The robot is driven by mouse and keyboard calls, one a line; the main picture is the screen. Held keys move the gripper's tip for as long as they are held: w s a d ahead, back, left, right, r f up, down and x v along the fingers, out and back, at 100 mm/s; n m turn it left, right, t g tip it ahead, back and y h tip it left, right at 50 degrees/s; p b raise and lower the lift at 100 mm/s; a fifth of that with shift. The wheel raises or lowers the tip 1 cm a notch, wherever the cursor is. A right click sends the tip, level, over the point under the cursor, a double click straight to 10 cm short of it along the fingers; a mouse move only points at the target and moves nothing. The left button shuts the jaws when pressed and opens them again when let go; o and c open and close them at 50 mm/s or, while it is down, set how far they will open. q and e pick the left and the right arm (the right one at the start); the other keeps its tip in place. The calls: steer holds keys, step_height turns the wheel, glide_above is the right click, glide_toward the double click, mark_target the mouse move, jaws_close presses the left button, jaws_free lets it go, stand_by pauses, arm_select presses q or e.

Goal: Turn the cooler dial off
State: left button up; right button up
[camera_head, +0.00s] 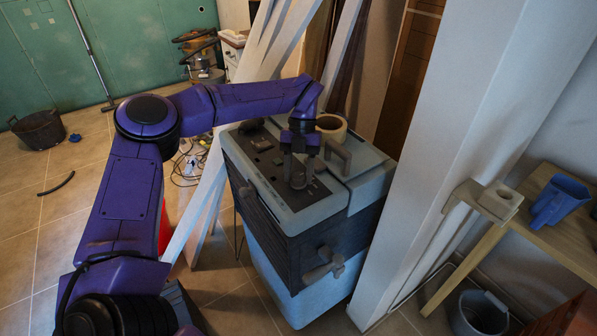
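The cooler is a blue-grey box (335,198) with a dark control panel on its top, standing in the middle of the view. A dark round dial (298,181) sits on the panel, partly hidden by my gripper. My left gripper (299,172) points down over the panel from above. Its two fingers are apart, one on each side of the dial as seen from here. I cannot tell whether they touch it. My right gripper is not in view.
White planks (207,195) lean behind and left of the cooler. A white post (440,140) stands close on its right. A wooden table (560,235) with a blue jug (558,200) is at the right, with a grey bucket (480,315) below. Tiled floor is open at the left.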

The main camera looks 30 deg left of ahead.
arm_select(q)
steer(key=shift+o, duration=0.5)
steer(key=v, duration=1)
steer(key=shift+r, duration=0.2)
steer(key=shift+w+a, duration=0.1)
